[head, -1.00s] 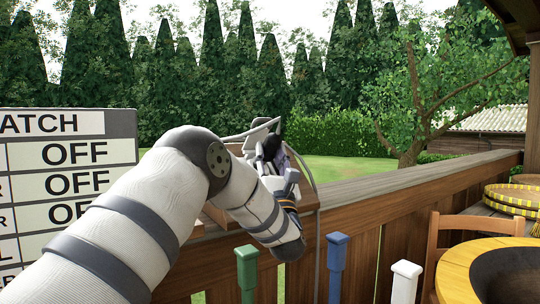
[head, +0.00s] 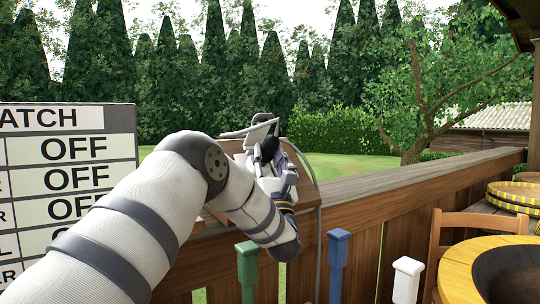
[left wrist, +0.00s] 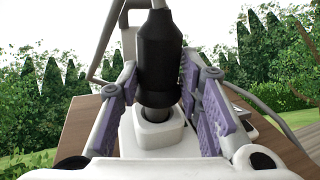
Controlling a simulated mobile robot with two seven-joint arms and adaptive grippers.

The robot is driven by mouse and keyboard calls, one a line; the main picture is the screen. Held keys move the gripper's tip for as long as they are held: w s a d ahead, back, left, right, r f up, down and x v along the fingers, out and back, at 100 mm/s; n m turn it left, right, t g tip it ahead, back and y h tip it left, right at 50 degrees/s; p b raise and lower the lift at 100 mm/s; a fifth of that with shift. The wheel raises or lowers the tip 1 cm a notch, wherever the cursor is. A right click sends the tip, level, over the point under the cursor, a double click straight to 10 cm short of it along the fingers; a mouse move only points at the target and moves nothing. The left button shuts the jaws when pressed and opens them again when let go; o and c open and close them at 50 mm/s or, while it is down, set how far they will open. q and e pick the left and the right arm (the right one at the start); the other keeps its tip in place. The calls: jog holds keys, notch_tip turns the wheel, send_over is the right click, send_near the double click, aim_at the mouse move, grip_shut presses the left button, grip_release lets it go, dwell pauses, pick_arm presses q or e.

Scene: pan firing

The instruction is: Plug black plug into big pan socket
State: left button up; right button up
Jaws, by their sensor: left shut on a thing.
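The black plug (left wrist: 160,55) stands upright in the left wrist view, between the purple-padded fingers of my left gripper (left wrist: 164,85). Its grey lower end meets a white square socket (left wrist: 158,130) below it. I cannot tell how deep it sits there. In the head view the left gripper (head: 272,165) is shut on the plug (head: 268,148), above the wooden railing, and my arm hides much of the area below. My right gripper is not in view.
A wooden railing (head: 400,182) runs to the right. Green (head: 247,262), blue (head: 338,250) and white (head: 407,270) posts stand in front. A sign with "OFF" rows (head: 70,160) is at left. A grey cable (head: 318,250) hangs over the railing. A round table (head: 455,265) and chair are at right.

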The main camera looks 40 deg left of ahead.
pick_arm(q)
jog(key=shift+w+a+f, duration=0.2)
jog(key=shift+a+f, duration=0.55)
jog(key=shift+f, duration=0.05)
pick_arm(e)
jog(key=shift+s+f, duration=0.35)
pick_arm(q)
jog(key=o, duration=1.2)
jog(key=shift+o, duration=0.2)
